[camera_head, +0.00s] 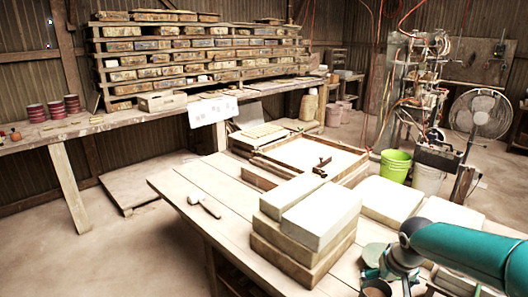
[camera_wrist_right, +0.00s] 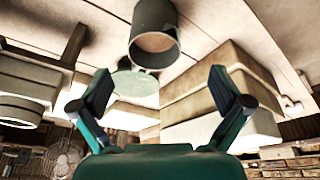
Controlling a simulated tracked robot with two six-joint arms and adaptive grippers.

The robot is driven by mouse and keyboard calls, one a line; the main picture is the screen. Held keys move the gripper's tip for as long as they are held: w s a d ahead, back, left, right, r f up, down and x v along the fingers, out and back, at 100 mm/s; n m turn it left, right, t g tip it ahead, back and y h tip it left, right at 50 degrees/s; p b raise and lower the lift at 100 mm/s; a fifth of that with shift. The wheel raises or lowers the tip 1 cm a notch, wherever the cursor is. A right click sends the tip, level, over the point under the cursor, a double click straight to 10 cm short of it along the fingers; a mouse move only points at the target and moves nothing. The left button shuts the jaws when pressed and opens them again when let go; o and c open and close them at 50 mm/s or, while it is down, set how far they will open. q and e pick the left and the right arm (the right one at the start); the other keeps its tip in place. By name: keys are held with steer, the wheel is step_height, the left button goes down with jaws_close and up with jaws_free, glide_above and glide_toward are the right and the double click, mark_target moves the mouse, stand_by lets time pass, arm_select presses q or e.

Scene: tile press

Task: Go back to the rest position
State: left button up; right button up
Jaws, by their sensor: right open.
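My right arm comes in from the right edge of the head view, and its gripper (camera_head: 388,275) is low over the front right of the wooden table (camera_head: 190,176). In the right wrist view my right gripper (camera_wrist_right: 159,74) has its two fingers wide apart with nothing between them. A dark cup (camera_wrist_right: 155,38) with a brown inside stands beyond the fingertips, apart from them. It also shows at the bottom of the head view (camera_head: 375,288), partly cut off. A round green disc (camera_head: 374,253) lies beside it. My left gripper does not show.
A stack of pale blocks (camera_head: 300,245) stands left of the gripper, with more white slabs (camera_head: 392,200) behind. A wooden frame (camera_head: 287,152) and a white-headed tool (camera_head: 195,195) lie on the table. A green bucket (camera_head: 396,165) and a fan (camera_head: 478,115) stand beyond. The table's left part is mostly clear.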

steer(key=s+a+f+g+y, duration=0.1)
steer(key=s+a+f+g, duration=0.1)
steer(key=s+a+f, duration=0.3)
steer(key=s+a+f+n+g+y+p, duration=0.1)
steer(key=s+a+f, duration=0.15)
steer(key=f, duration=0.45)
steer(key=s+a+f+g+y, duration=0.1)
steer(key=s+a+f+g, duration=0.1)
steer(key=s+a+f, duration=0.3)
steer(key=s+a+f+t+y+p, duration=0.1)
steer(key=s+a+f, duration=0.8)
steer(key=s, duration=0.2)
steer(key=shift+s+f+m+t+y, duration=0.25)
steer(key=shift+f+m+t+y, duration=0.1)
steer(key=shift+m+t+y, duration=0.05)
steer(key=shift+a, duration=0.1)
